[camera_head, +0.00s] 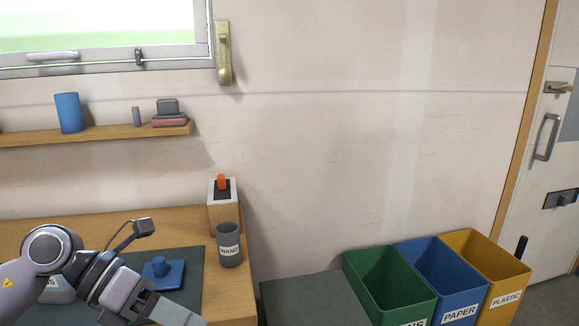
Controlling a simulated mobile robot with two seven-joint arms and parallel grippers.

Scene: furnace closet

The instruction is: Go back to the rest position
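My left arm comes in from the lower left over the wooden worktop (190,222). Its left gripper (172,312) points down to the right at the bottom edge of the picture, over the front part of the dark mat (192,290). The fingertips are partly cut off, so I cannot tell whether it is open or shut. A blue block with a knob (168,275) sits on the mat just behind the gripper; the arm hides part of it. My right gripper is not in view.
A grey labelled cup (229,247) and a white box with an orange top (222,197) stand at the worktop's right end. Green (388,285), blue (440,276) and yellow (487,268) bins stand right. A shelf (100,134) hangs above; a door (548,190) is far right.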

